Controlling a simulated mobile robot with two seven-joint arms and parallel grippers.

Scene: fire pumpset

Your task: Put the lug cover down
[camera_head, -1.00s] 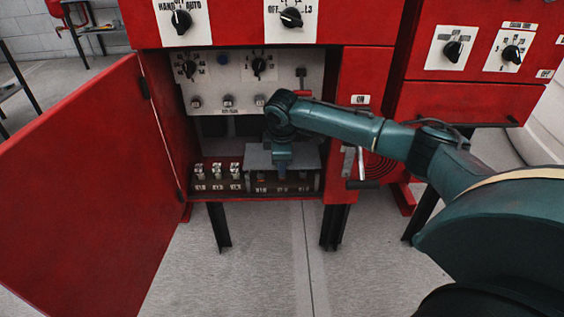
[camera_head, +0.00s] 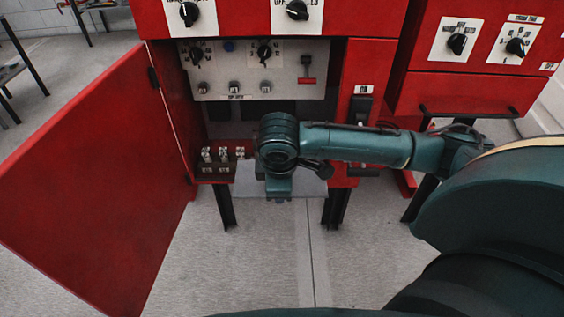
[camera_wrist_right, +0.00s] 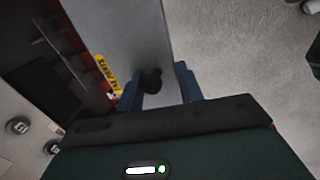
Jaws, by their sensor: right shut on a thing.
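The lug cover (camera_head: 245,182) is a grey plate, seen below my right wrist in the head view and partly hidden by it. In the wrist view, the cover (camera_wrist_right: 115,30) has a black knob (camera_wrist_right: 151,80) and stands at the front of the cabinet opening. My right gripper (camera_wrist_right: 168,84) is shut on the knob, with a blue finger on each side. In the head view, the right gripper (camera_head: 279,198) points down in front of the open cabinet (camera_head: 235,117). My left gripper is not in view.
Metal lugs (camera_head: 222,154) show on the cabinet's lower ledge. The red cabinet door (camera_head: 95,190) stands open at the left. Grey floor (camera_head: 260,260) in front of the cabinet is clear. A yellow label (camera_wrist_right: 106,74) shows beside the cover in the wrist view.

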